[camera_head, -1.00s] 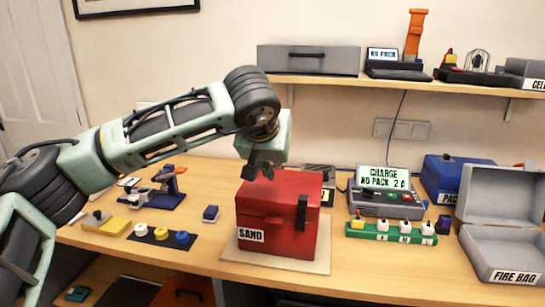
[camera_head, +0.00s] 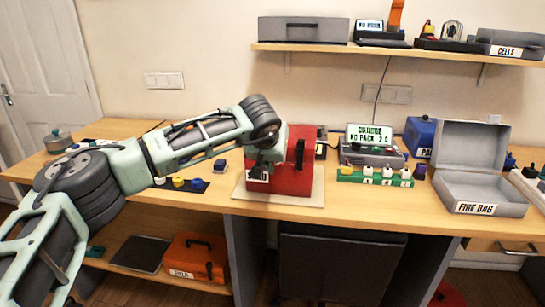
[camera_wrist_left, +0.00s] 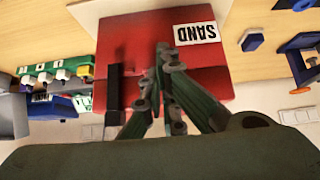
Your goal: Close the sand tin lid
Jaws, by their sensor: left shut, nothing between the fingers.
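The red sand tin (camera_head: 297,178) stands on a pale board (camera_head: 305,200) on the desk, with a black latch strip (camera_head: 300,152) on its front. Its lid (camera_head: 304,131) looks lowered over the body, but I cannot tell whether it sits flush. My left gripper (camera_head: 262,172) is shut and empty, in front of the tin's left part, partly covering the SAND label. In the left wrist view the fingertips (camera_wrist_left: 164,55) show against the red tin (camera_wrist_left: 130,40), beside the SAND label (camera_wrist_left: 197,33); contact is unclear. My right gripper is out of view.
A green strip with several white-topped pieces (camera_head: 375,178) and a charger (camera_head: 370,150) stand right of the tin. An open grey fire bag box (camera_head: 483,190) is farther right. A small blue block (camera_head: 219,166) lies to the left. A shelf (camera_head: 400,50) hangs above.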

